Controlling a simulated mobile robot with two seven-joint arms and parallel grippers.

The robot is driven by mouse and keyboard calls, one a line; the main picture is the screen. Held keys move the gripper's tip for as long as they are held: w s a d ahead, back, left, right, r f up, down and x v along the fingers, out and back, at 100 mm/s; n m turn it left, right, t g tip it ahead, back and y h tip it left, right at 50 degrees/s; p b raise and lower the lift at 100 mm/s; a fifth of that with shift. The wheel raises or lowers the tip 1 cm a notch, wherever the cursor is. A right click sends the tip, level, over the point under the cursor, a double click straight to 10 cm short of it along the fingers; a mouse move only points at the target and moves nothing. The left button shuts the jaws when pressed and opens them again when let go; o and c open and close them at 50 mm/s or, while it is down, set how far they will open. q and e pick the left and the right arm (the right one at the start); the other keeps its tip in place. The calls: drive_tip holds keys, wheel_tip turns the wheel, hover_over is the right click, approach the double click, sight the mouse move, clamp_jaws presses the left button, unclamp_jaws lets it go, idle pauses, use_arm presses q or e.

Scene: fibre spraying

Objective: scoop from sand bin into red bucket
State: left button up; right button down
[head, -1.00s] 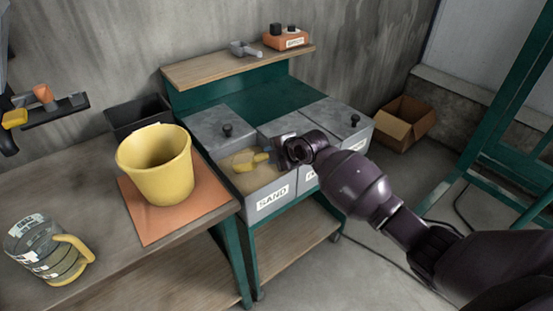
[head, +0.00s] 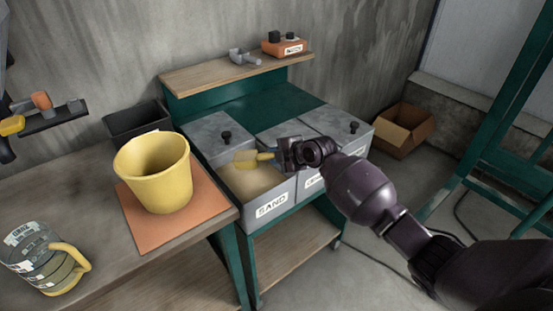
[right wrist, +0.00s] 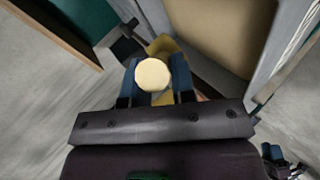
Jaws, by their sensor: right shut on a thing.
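The yellow scoop (head: 246,159) is held level above the sand bin (head: 273,205), near its back. My right gripper (head: 281,153) is shut on its handle, and the round pale end of the handle shows between the fingers in the right wrist view (right wrist: 153,75). I cannot tell whether the scoop carries sand. The bin is open, labelled SAND, and holds tan sand (head: 252,183). The only bucket I see is yellow (head: 156,174), not red; it stands upright on an orange mat (head: 150,235) on the bench. My left gripper is not in view.
Lidded grey bins (head: 347,130) stand beside the sand bin. A measuring jug (head: 40,262) is at the bench's front left. A black container (head: 135,118) sits behind the bucket. A wooden shelf (head: 215,73) is above the bins. A gap separates bench and bin stand.

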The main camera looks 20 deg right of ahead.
drive_tip(key=shift+t+y, duration=0.4)
drive_tip(key=shift+y, duration=0.1)
drive_tip(key=shift+s+d+r+p, duration=0.15)
drive_tip(key=shift+r+p, duration=0.15)
drive_tip(key=shift+r, duration=1.75)
